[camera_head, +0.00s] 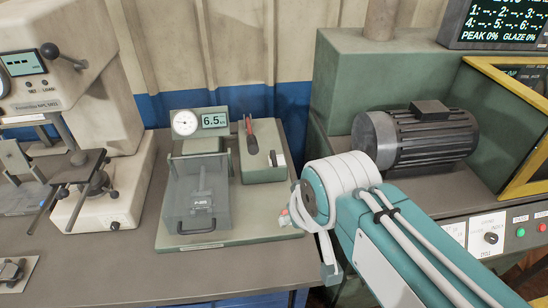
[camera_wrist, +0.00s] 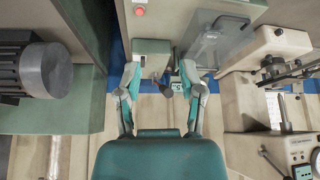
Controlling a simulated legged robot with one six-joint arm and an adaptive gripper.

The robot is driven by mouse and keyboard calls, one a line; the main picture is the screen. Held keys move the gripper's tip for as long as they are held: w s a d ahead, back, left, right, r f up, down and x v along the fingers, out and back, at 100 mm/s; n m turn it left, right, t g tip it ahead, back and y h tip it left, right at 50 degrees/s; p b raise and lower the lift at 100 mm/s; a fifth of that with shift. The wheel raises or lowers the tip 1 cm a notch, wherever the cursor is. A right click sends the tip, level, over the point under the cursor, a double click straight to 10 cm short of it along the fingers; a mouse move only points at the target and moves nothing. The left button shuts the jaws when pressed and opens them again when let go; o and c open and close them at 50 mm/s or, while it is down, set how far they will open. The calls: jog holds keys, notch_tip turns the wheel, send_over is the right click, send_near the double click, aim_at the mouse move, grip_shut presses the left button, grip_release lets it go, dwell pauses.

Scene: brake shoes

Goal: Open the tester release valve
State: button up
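The tester (camera_head: 225,228) is a pale base plate with a dial gauge (camera_head: 185,122), a display (camera_head: 214,120) reading 6.5, a clear-covered chamber (camera_head: 198,200) and a pump block (camera_head: 262,170). The block carries a red-and-dark lever (camera_head: 251,136) and a small black-and-white fitting (camera_head: 277,158); I cannot tell for certain which part is the release valve. In the wrist view the pump block (camera_wrist: 152,46) and dark lever end (camera_wrist: 166,88) show between the fingers of my gripper (camera_wrist: 160,76). The gripper is open and touches nothing clearly. In the head view my arm hides most of it.
A dark motor (camera_head: 418,138) on a green machine (camera_head: 340,85) stands to the right of the tester. A white press-like instrument (camera_head: 110,170) stands to the left. The front of the grey bench (camera_head: 130,270) is largely clear. A red button (camera_wrist: 139,11) shows in the wrist view.

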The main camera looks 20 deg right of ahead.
jog(key=w+d+r, duration=0.1)
jog(key=w, duration=0.7)
jog(key=m+g, duration=0.1)
jog(key=m, duration=0.1)
send_near(274, 160)
jog(key=shift+h, duration=0.4)
jog(key=x, duration=0.9)
jog(key=shift+a, duration=0.25)
grip_shut()
